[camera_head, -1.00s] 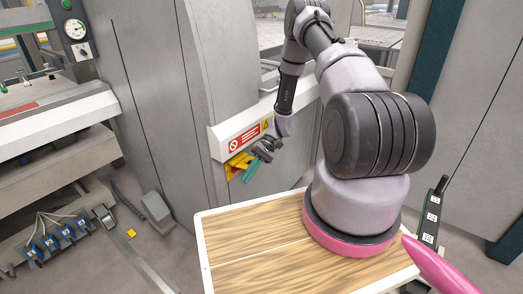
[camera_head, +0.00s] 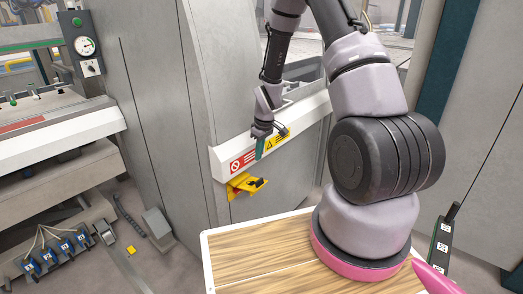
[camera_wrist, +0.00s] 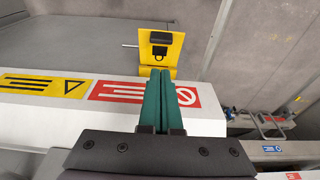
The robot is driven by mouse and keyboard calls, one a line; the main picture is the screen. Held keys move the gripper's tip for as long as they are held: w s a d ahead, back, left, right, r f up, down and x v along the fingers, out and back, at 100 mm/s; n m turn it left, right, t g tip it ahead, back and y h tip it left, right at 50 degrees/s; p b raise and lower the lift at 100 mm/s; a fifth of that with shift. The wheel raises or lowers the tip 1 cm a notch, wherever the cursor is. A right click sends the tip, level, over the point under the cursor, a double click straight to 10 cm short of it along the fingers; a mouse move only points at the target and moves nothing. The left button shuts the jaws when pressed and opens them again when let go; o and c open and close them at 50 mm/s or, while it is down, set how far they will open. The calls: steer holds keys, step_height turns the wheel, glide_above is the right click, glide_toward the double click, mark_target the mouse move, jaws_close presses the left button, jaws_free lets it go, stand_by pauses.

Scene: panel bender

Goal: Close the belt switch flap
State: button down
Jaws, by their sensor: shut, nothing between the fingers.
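The yellow belt switch flap (camera_head: 243,186) is on the grey machine wall, just under the white sign ledge. It juts out from the wall, with a dark part at its outer right end. In the wrist view the yellow flap (camera_wrist: 157,62) lies beyond the fingertips and shows a black handle-like part. My gripper (camera_head: 260,149) is shut and empty, with teal fingers pointing down in front of the sign ledge, above and slightly right of the flap. In the wrist view the fingertips (camera_wrist: 160,73) overlap the flap's near edge; I cannot tell whether they touch it.
The white ledge (camera_head: 311,114) carries red and yellow warning signs and runs close behind my gripper. A wood-topped surface (camera_head: 250,262) with a white rim is below, near my arm's base. A machine bed (camera_head: 60,130) stands at the left. The space in front of the flap looks clear.

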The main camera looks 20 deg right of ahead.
mark_target(259, 180)
step_height(259, 180, down, 8)
steer(key=shift+a+r, duration=0.1)
steer(key=shift+s+f, duration=0.1)
steer(key=shift+f, duration=0.5)
